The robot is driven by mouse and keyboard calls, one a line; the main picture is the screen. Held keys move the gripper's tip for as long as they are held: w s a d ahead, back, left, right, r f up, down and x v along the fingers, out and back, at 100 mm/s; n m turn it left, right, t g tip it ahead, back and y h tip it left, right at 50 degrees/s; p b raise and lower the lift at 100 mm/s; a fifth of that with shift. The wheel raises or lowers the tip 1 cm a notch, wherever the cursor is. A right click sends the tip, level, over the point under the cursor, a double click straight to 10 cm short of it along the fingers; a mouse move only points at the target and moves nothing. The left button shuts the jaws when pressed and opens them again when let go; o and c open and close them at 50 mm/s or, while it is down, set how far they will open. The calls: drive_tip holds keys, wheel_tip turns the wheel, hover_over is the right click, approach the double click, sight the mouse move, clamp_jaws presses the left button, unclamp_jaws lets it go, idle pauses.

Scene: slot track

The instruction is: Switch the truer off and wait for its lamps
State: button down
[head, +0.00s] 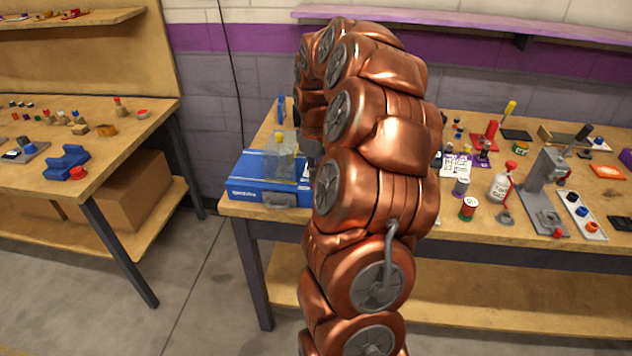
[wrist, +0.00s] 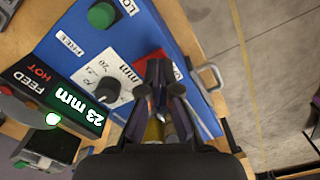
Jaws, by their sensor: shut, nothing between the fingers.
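The truer is a blue box (head: 262,190) at the left end of the long bench in the head view, with a clear cover on top. Its blue panel (wrist: 185,35) fills much of the wrist view. The panel bears a green button (wrist: 101,15), a black dial knob (wrist: 106,90) on a white scale, and a lit display (wrist: 82,104) reading 23 mm. A lamp (wrist: 53,119) near the FEED and HOT labels glows whitish green. A red part (wrist: 158,60) shows just beyond my gripper (wrist: 160,98). My gripper is shut and empty, close over the panel; contact is unclear.
A metal handle (wrist: 212,78) sticks out from the box's edge, with floor beyond. Right of my arm, the bench holds a white bottle (head: 499,187), a grey press (head: 545,190) and several small items. Another wooden bench (head: 105,110) stands left across a floor gap.

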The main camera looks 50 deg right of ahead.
drive_tip(key=shift+f+b, duration=0.45)
drive_tip(key=shift+f, duration=0.45)
idle(0.6)
drive_tip(key=shift+r, duration=0.1)
drive_tip(key=shift+r+p, duration=0.85)
drive_tip(key=shift+r, duration=2.55)
